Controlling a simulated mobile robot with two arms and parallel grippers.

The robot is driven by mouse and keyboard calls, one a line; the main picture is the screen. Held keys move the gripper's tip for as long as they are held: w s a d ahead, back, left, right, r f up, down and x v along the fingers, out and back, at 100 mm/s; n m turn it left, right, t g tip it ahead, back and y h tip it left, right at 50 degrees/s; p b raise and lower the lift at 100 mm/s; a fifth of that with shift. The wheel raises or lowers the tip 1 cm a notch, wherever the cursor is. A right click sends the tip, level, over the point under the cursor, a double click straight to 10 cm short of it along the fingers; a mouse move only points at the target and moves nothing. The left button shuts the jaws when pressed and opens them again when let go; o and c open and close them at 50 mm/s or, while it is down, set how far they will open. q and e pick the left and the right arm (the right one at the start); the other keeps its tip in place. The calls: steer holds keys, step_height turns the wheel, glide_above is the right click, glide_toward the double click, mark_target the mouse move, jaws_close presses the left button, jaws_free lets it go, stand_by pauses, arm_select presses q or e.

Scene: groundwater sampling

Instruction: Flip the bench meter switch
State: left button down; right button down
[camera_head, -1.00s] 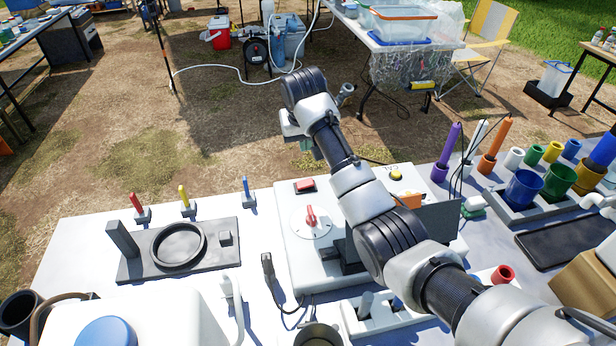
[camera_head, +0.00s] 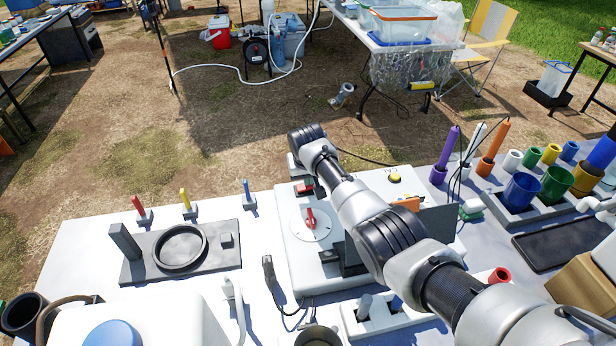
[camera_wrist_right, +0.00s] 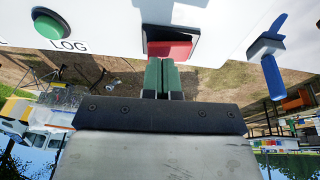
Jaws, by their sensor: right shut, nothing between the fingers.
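The bench meter (camera_head: 290,240) is a white box on the white table, with a red rotary knob (camera_head: 311,219) on a round dial. Its red switch (camera_head: 304,188) sits near the far left corner, partly covered by my right arm. In the right wrist view the red switch (camera_wrist_right: 170,49) sits in a dark recess. My right gripper (camera_wrist_right: 163,62) has its green fingers shut together with nothing between them. Their tips are right at the switch's edge; I cannot tell whether they touch. In the head view the fingertips are hidden by the arm. My left gripper is not in view.
A yellow CAL button (camera_head: 395,178) and a green LOG button (camera_wrist_right: 50,27) are on the meter. A blue clip-like stand (camera_wrist_right: 268,55) is beside it. A grey plate with a ring (camera_head: 180,248) lies left; coloured cups and pens stand right.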

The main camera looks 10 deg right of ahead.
steer(key=shift+f, duration=0.25)
